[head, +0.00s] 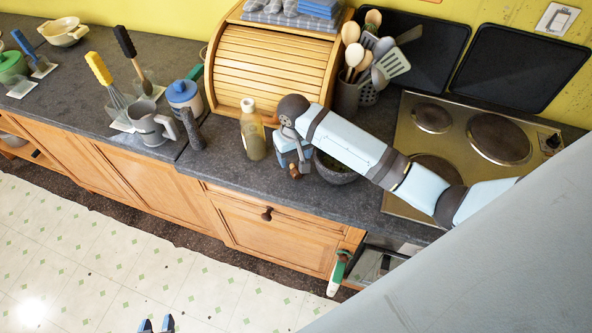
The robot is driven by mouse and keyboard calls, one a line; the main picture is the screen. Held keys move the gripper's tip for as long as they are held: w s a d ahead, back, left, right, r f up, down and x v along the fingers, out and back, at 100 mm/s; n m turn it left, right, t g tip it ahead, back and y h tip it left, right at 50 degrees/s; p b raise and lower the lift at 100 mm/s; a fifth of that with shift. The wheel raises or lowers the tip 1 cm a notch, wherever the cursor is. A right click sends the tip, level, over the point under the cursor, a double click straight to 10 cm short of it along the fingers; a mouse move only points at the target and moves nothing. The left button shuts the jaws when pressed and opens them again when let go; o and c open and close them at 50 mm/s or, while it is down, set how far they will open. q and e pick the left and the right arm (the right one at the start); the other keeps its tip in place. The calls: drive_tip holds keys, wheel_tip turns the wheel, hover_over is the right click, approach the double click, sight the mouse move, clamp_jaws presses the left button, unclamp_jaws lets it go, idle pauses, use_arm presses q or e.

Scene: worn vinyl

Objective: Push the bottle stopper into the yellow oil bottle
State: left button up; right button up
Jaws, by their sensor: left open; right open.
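The yellow oil bottle (252,137) stands upright on the dark counter, with a pale neck at its top. My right gripper (294,168) is open, pointing down low over the counter, just right of the bottle and apart from it. A small brown piece (294,173), possibly the bottle stopper, shows at its fingertips; I cannot tell whether it is between the fingers or on the counter. My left gripper (156,326) is open and empty at the bottom edge, in front of the floor, far from the bottle.
A dark bowl (335,172) stands right of my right gripper, partly behind my arm. The bread box (265,75) is behind the bottle. A pepper mill (193,130), blue-lidded jar (184,98) and metal jug (151,123) stand to its left. The stove (408,125) is at right.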

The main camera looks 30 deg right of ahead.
sight(294, 167)
wheel_tip(294, 167, down, 5)
drive_tip(key=shift+r+p, duration=0.1)
drive_tip(key=shift+p, duration=0.55)
drive_tip(key=shift+f, duration=0.35)
drive_tip(key=c, duration=0.5)
drive_tip(key=shift+a, duration=0.1)
drive_tip(key=c, duration=0.4)
use_arm(q)
drive_tip(key=shift+w+r, duration=0.2)
drive_tip(key=shift+r, duration=0.2)
use_arm(e)
drive_tip(key=shift+c, duration=0.5)
drive_tip(key=shift+r, duration=0.1)
